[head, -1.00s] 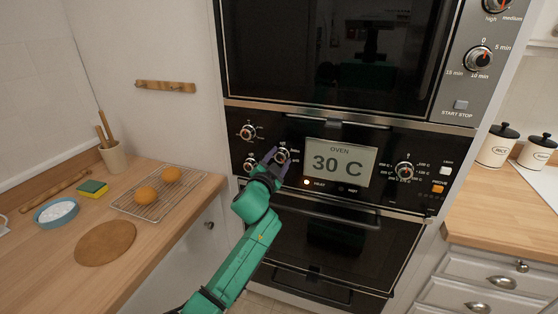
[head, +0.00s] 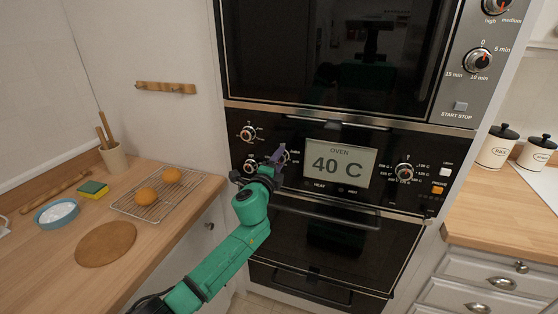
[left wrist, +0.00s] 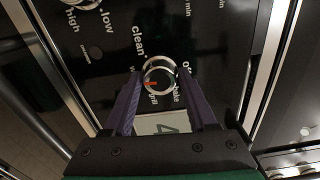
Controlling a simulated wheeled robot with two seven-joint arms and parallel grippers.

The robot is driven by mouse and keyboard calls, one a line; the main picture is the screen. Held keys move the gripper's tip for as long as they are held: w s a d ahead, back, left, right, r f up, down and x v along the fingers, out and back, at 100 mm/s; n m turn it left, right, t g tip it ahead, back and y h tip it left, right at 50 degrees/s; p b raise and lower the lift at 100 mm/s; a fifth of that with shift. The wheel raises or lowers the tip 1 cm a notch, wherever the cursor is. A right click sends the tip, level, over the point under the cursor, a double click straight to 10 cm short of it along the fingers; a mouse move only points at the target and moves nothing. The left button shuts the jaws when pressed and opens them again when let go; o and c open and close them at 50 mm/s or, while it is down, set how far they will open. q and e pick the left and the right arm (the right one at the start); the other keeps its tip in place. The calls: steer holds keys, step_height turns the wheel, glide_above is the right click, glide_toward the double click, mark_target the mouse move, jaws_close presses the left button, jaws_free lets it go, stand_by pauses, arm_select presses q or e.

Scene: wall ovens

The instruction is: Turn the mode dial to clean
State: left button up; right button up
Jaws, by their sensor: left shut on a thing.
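The mode dial (left wrist: 158,75) is a round black knob with a silver rim and a red pointer. In the left wrist view, "clean", "off", "bake" and "grill" are printed around it. The pointer aims left and slightly down, near a partly hidden label starting with "w" and away from "clean" (left wrist: 138,42). My left gripper (head: 279,155) is shut on the dial, with a purple finger on each side, as the left wrist view (left wrist: 159,79) shows. In the head view the gripper largely hides the dial. My right gripper is out of view.
The oven display (head: 339,164) reads 40 C, right of my gripper. Another knob (head: 247,133) sits up and left, and a temperature knob (head: 404,172) sits right. An oven handle (head: 325,212) runs below. A cooling rack (head: 140,208) stands on the left counter.

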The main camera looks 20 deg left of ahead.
arm_select(q)
steer(key=m+p, duration=0.2)
steer(key=m, duration=0.9)
stand_by(0.6)
steer(key=o, duration=1.4)
steer(key=shift+c, duration=0.2)
steer(key=s, duration=1.4)
steer(key=shift+s+a, duration=0.25)
steer(key=shift+a, duration=0.2)
